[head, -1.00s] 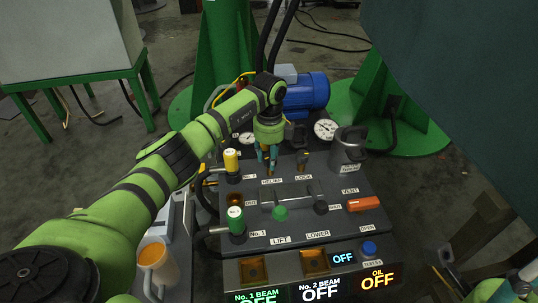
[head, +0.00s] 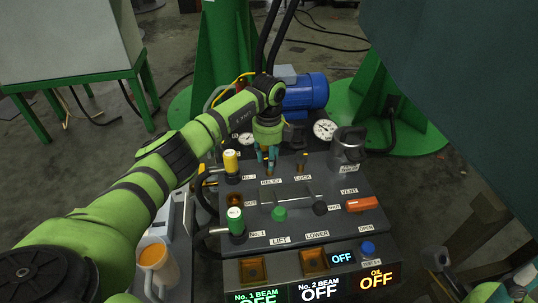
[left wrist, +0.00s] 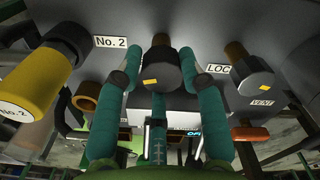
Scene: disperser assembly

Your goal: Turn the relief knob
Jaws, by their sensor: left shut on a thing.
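The relief knob (left wrist: 161,72) is a dark round knob with a yellow mark on its face, in the upper middle of the left wrist view. My left gripper (left wrist: 158,62) is shut on it, with teal fingers on both sides and one below. In the head view my left gripper (head: 267,162) points down at the panel behind the RELIEF label (head: 271,181). Its fingers mostly hide the knob there. Parts of my right arm or gripper seem to show at the lower right edge of the head view, too cut off to judge.
The lock knob (left wrist: 251,74) is close on the right and the yellow No. 2 handle (left wrist: 47,80) on the left. The control panel (head: 342,228) also carries a green handle (head: 236,220), levers and an orange vent handle (head: 362,204). A cup (head: 154,262) stands left.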

